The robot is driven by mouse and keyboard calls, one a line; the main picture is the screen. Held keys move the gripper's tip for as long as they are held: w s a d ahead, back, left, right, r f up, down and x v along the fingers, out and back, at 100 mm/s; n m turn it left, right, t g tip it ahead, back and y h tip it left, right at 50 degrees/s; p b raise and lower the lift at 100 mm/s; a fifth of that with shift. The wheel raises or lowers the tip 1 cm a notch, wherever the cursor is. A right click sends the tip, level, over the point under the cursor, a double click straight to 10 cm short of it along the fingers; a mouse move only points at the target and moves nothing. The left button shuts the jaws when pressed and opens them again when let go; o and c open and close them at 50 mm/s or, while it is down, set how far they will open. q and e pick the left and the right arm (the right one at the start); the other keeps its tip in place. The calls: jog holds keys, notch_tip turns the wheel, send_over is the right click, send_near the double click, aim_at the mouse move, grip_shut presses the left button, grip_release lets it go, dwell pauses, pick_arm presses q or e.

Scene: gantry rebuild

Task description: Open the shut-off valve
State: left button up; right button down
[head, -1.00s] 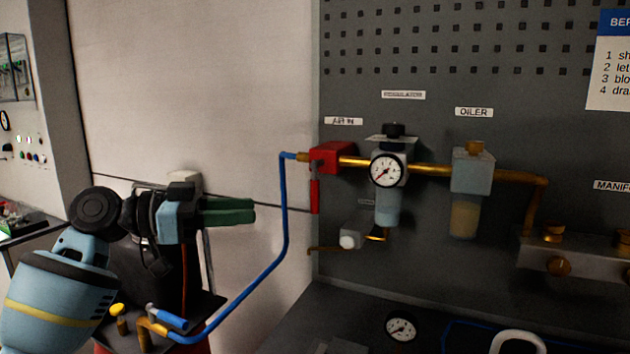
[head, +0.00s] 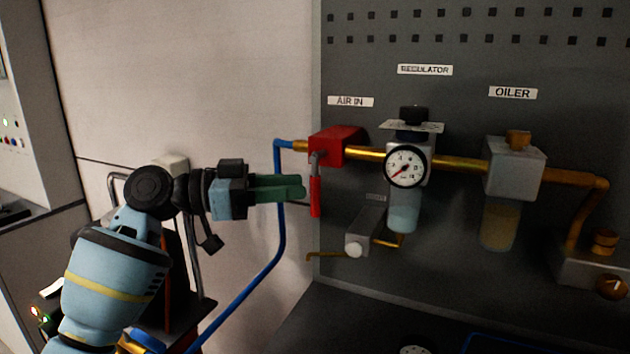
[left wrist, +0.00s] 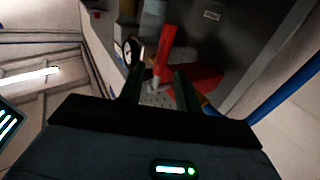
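The shut-off valve (head: 338,146) is a red block under the AIR IN label, at the left end of the brass pipe. Its red lever (head: 316,196) hangs straight down. My left gripper (head: 302,188) points right at the lever, its green fingertips just left of it. In the left wrist view the fingers stand apart, and the red lever (left wrist: 164,50) shows in line with the gap between them. I cannot tell whether the tips reach around it. Nothing is gripped. My right gripper is not in view.
A blue hose (head: 281,215) runs down from the valve behind my left gripper. Right of the valve are the regulator's gauge (head: 405,166) and the oiler (head: 515,168). A small grey block (head: 365,228) sits below right of the lever.

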aim_at(315, 185)
pick_arm(q)
jog(key=d, duration=0.4)
jog(key=shift+w+d+r+p, duration=0.1)
jog(key=shift+w+p, duration=0.25)
jog(key=shift+w, duration=0.05)
jog(key=shift+w+d, duration=0.15)
jog(key=shift+d, duration=0.05)
grip_shut()
